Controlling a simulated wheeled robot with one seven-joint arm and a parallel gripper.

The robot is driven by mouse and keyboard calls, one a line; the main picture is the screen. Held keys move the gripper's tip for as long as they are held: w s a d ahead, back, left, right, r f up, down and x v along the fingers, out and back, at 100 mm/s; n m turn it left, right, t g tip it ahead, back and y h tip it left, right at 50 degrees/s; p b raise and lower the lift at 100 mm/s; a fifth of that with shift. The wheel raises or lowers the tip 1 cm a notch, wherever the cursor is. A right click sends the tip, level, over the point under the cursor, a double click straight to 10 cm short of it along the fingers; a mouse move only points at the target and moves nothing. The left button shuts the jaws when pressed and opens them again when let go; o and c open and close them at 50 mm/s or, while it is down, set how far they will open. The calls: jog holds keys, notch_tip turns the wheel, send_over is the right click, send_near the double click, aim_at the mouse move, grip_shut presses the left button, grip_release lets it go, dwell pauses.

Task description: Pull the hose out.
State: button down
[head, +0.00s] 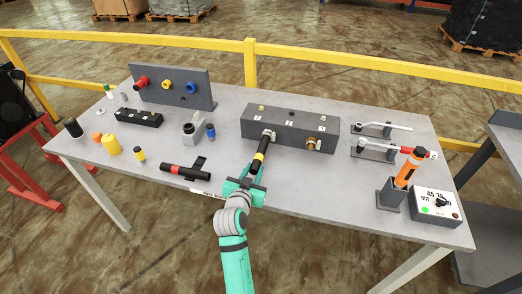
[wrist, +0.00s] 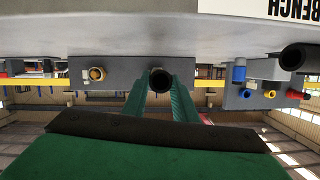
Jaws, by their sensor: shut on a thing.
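The hose (head: 261,151) is a short black tube with a yellow band. Its far end meets a metal fitting (head: 268,134) on the front of a long dark grey block (head: 290,118); I cannot tell how deep it sits. My gripper (head: 257,172) is shut on the hose's near end, in front of the block. In the wrist view, the hose's round open end (wrist: 161,80) shows between my green fingers (wrist: 163,97). A brass fitting (head: 312,144) on the same block has no hose on it; it also shows in the wrist view (wrist: 97,74).
A black hose with a red band (head: 185,173) lies left of my gripper. A panel with coloured ports (head: 172,88) stands at the back left. Wrenches (head: 385,127), an orange tool (head: 408,169) and a dial box (head: 434,206) are at right.

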jog(key=shift+s+a, duration=0.3)
jog(key=shift+s, duration=0.55)
jog(key=shift+s+a, duration=0.25)
jog(key=shift+s, duration=0.65)
jog(key=shift+s+a, duration=0.3)
jog(key=shift+s, duration=0.55)
jog(key=shift+a, duration=0.1)
